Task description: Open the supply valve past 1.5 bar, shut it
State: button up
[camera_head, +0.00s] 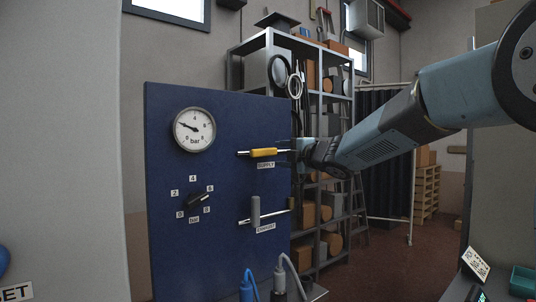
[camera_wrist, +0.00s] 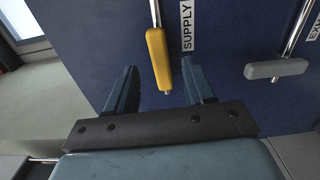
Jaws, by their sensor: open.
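The yellow supply valve lever (camera_head: 264,152) lies in line with its horizontal pipe on the blue panel (camera_head: 220,250), above the SUPPLY label. My gripper (camera_head: 285,151) is at the lever's right end. In the wrist view my open gripper (camera_wrist: 161,68) has the lower end of the yellow lever (camera_wrist: 158,58) between its fingers, with a visible gap on both sides. The round pressure gauge (camera_head: 194,129) has its needle pointing left and slightly up, around the low part of the scale; the exact value is too small to read.
The grey exhaust lever (camera_head: 255,210) stands crosswise to its pipe below; it also shows in the wrist view (camera_wrist: 277,69). A black knob (camera_head: 198,200) with a bar scale sits below the gauge. Hose connectors (camera_head: 280,278) stand at the panel's foot. Shelving (camera_head: 330,215) stands behind.

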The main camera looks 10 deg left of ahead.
aim_at(270, 153)
jog(key=shift+x, duration=3.7)
jog(key=shift+c, duration=0.3)
jog(key=shift+f, duration=0.1)
grip_shut()
